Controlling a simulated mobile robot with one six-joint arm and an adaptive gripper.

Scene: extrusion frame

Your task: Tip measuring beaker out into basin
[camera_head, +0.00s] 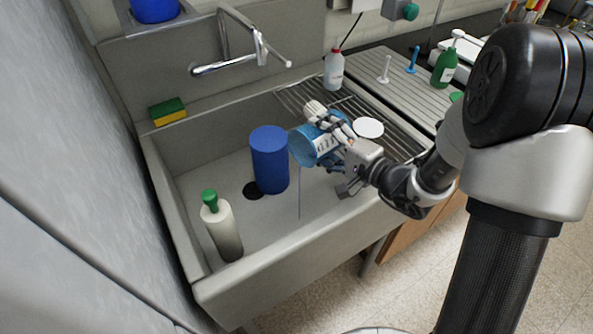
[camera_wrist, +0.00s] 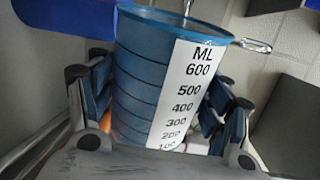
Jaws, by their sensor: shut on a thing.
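The measuring beaker (camera_head: 306,150) is translucent blue with a white scale. It is tipped well over, its mouth to the left, above the sink basin (camera_head: 265,222). My gripper (camera_head: 328,137) is shut on its sides. In the wrist view the beaker (camera_wrist: 150,60) sits between the two fingers (camera_wrist: 160,110), with scale marks up to 600 ML facing the camera. A thin vertical line runs from below its mouth toward the basin floor; I cannot tell for certain whether it is liquid. The beaker's inside is hidden.
In the basin stand a blue cylinder (camera_head: 270,160), close left of the beaker, and a white bottle with green top (camera_head: 222,228). A dark drain (camera_head: 253,190) is beside the cylinder. A faucet (camera_head: 240,62) reaches over the back. A wire rack (camera_head: 300,98) spans the right side.

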